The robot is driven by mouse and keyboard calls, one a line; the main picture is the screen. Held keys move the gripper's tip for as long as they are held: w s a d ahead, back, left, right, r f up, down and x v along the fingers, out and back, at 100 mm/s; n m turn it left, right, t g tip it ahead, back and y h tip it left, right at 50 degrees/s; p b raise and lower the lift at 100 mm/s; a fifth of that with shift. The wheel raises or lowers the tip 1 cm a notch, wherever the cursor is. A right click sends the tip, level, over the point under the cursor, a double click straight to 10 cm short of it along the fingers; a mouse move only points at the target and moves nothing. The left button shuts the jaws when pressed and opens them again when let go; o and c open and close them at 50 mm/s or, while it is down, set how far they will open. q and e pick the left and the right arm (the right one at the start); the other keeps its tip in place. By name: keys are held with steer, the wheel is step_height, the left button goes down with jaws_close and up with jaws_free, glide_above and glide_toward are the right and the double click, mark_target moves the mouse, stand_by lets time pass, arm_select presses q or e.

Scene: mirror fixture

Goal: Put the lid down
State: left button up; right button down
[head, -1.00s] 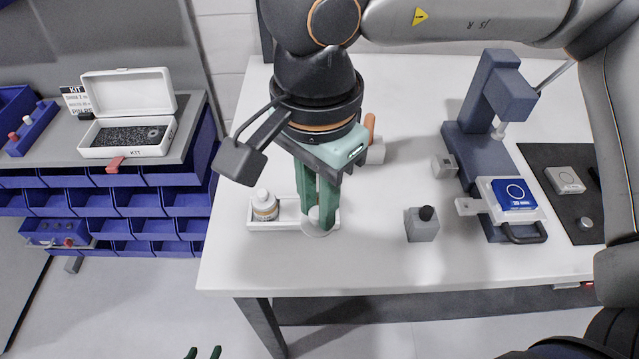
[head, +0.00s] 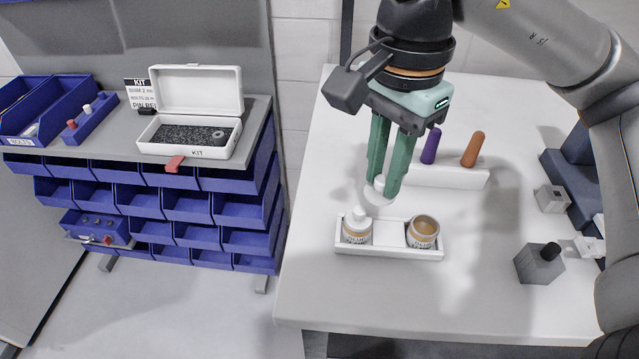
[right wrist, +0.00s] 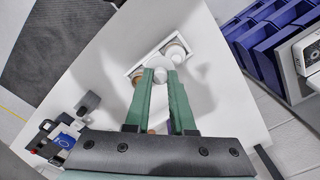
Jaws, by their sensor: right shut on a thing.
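My right gripper (head: 386,190) is shut on a white lid (head: 378,197) and holds it above the table, just behind a white tray (head: 390,252). The lid is also between the green fingertips in the right wrist view (right wrist: 175,58). In the tray's left part stands a jar with a white cap (head: 357,229). In its right part stands an open jar (head: 423,232) with its brown inside showing. The lid is apart from both jars. My left gripper is not in view.
Behind the tray a white rack (head: 445,176) holds a purple handle (head: 431,146) and an orange handle (head: 473,149). A grey block with a black knob (head: 540,263) stands at the right. The white table (head: 320,290) is clear left of and in front of the tray.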

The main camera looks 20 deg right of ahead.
steer(key=shift+w+d+f, duration=0.1)
steer(key=shift+w+f, duration=0.2)
steer(key=shift+w, duration=0.25)
steer(key=w+d+f, duration=0.1)
steer(key=w+f, duration=0.2)
steer(key=w, duration=0.1)
steer(key=w+d+f, duration=0.1)
steer(key=w+f, duration=0.1)
steer(key=w, duration=0.2)
steer(key=w+d+f, duration=0.1)
steer(key=w+f, duration=0.2)
steer(key=w, duration=0.1)
steer(key=shift+w+d+f+p, duration=0.1)
steer(key=shift+w+f+p, duration=0.1)
steer(key=shift+f+p, duration=0.1)
steer(key=shift+w+d+f, duration=0.1)
steer(key=shift+w+f, duration=0.2)
steer(key=shift+f, duration=0.1)
steer(key=f, duration=0.3)
steer(key=shift+w+f, duration=0.2)
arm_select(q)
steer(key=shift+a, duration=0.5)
arm_select(e)
steer(key=shift+f, duration=0.15)
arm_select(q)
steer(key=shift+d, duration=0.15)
arm_select(e)
steer(key=c, duration=0.8)
jaws_free()
